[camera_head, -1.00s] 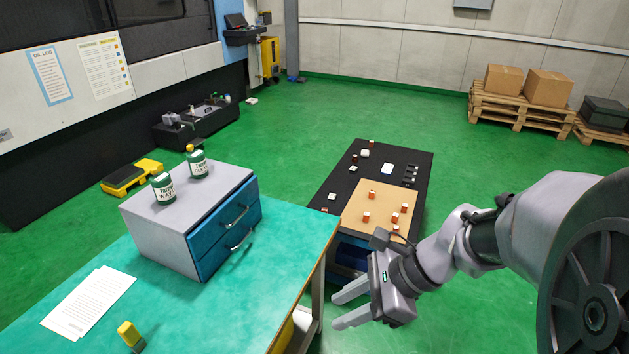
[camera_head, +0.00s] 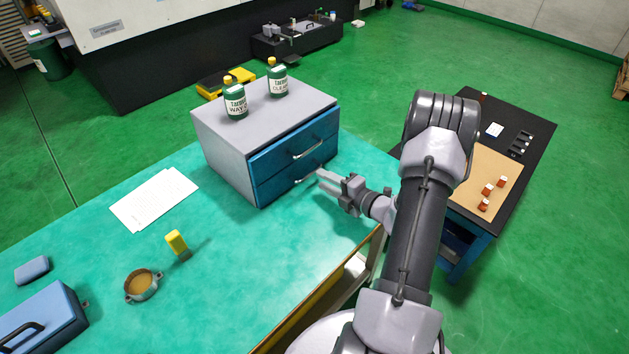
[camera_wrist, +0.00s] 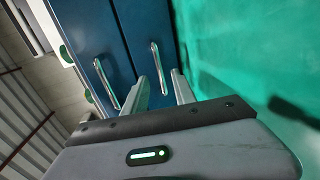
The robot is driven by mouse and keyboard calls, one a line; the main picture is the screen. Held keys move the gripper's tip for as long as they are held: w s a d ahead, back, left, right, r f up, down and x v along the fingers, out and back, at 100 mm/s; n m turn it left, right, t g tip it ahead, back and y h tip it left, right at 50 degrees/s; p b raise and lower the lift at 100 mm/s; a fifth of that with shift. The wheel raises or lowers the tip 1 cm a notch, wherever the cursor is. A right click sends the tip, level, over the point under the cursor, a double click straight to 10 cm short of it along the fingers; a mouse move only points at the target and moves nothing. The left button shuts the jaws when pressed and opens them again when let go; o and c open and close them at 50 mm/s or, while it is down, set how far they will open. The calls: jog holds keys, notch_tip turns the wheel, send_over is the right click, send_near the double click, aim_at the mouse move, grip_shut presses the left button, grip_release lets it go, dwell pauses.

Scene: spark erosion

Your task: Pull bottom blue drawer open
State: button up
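A grey cabinet (camera_head: 230,150) with two blue drawers stands on the teal table. The bottom blue drawer (camera_head: 272,187) and the top blue drawer (camera_head: 290,143) both look shut. My gripper (camera_head: 320,179) is low in front of the bottom drawer, near its right part. In the wrist view, my gripper (camera_wrist: 163,86) is open. Its two fingertips lie on either side of the bottom drawer's silver handle (camera_wrist: 157,62) in the picture; I cannot tell whether they touch it. The top drawer's handle (camera_wrist: 105,82) is further left. The bottom handle is partly hidden by the gripper in the head view.
Two green bottles (camera_head: 235,101) (camera_head: 278,80) stand on the cabinet. Papers (camera_head: 153,199), a yellow-topped item (camera_head: 177,243), a round brass-coloured part (camera_head: 142,284) and a blue box (camera_head: 45,322) lie on the table (camera_head: 240,285). A black-topped bench (camera_head: 530,140) stands to the right.

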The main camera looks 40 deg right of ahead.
aim_at(312, 174)
jog(key=b+x, duration=0.1)
jog(key=x, duration=0.3)
jog(key=shift+w+f, duration=0.1)
jog(key=shift+w, duration=0.2)
grip_shut()
dwell(1.1)
